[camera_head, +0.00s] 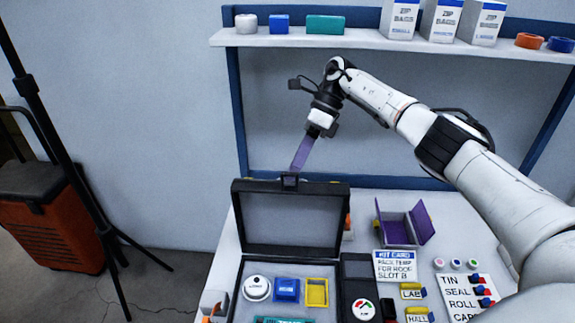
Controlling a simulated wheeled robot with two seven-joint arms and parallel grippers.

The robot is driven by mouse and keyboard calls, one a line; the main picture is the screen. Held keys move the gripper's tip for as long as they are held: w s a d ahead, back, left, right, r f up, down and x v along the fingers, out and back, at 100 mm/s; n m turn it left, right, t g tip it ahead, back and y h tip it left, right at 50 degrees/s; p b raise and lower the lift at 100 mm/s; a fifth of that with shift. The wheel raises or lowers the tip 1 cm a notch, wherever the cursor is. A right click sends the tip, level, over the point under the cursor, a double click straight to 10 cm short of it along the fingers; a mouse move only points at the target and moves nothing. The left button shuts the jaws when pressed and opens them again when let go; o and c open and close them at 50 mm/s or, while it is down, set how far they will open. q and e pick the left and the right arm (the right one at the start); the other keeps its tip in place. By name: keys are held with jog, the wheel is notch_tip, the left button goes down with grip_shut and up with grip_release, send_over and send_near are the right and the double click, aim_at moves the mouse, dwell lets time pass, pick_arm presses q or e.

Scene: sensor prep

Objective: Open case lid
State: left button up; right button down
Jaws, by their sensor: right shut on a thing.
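The dark case (239,290) lies on the white table with its lid (290,222) standing up, open. The lid shows its grey inner face toward me. My right gripper (316,131) is above the lid and seems shut on a flat purple strip (301,153). The strip slants down to a small black piece (290,181) at the middle of the lid's top edge; whether they touch is unclear. In the case are a white round item (256,288), a blue block (286,290) and a yellow frame (316,292). My left gripper is out of view.
A purple open box (402,226) and a kit card (398,266) are right of the case. A label list (468,296) stands near the right edge. A shelf (350,40) with boxes runs above. A black stand (60,160) is at left.

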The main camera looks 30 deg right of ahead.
jog(key=shift+s+a+f, duration=0.2)
jog(key=shift+s+f, duration=0.1)
jog(key=shift+f, duration=0.4)
jog(key=c, duration=2.1)
grip_release()
jog(key=shift+o, duration=1.4)
jog(key=shift+w, duration=0.25)
notch_tip(320, 180, up, 10)
jog(key=shift+r, duration=0.15)
jog(key=shift+s, duration=0.1)
